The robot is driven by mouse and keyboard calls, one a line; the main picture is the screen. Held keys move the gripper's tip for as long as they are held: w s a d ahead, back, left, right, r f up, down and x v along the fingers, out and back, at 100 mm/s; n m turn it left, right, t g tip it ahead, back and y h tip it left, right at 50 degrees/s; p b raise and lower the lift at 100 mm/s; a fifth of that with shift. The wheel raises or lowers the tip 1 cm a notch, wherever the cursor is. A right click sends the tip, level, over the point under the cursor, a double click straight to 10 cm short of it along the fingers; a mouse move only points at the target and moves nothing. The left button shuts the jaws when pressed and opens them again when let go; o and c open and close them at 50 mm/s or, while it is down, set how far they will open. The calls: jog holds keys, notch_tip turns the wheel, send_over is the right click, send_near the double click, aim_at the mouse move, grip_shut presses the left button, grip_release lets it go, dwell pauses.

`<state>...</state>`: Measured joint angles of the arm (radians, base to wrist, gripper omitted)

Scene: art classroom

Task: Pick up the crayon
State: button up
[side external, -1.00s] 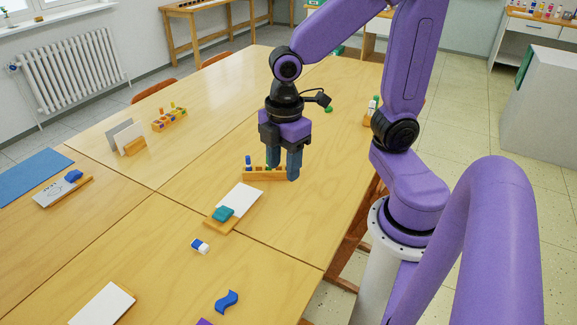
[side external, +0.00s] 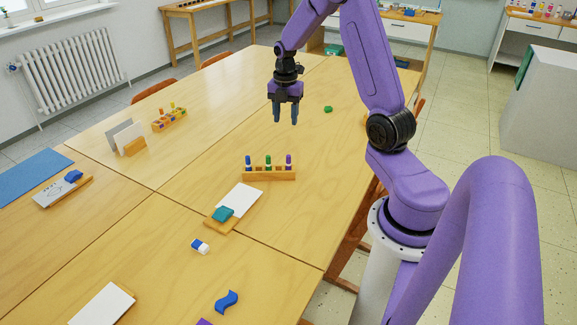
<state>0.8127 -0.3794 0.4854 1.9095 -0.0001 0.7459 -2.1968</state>
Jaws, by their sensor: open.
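A small wooden holder (side external: 270,175) stands on the table near the middle of the side view. Three crayon-like sticks stand upright in it: a blue one (side external: 248,163) at the left, a green one (side external: 268,162) in the middle and a purple one (side external: 289,162) at the right. Which of them the task means I cannot tell. My gripper (side external: 285,119) points down above the table, beyond the holder in the picture. Its fingers are open with nothing between them, clear of the sticks.
A white sheet on a wooden board with a teal block (side external: 223,214) lies in front of the holder. A blue-and-white eraser (side external: 200,246) and a blue wavy piece (side external: 227,301) lie nearer. A small green piece (side external: 328,109) lies right of my gripper. A filled wooden rack (side external: 169,120) stands left.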

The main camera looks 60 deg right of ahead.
aim_at(289, 160)
jog(key=f, duration=1.1)
jog(key=d+f, duration=0.1)
jog(key=f, duration=0.5)
jog(key=shift+s+f, duration=0.25)
jog(key=shift+f, duration=0.1)
grip_shut()
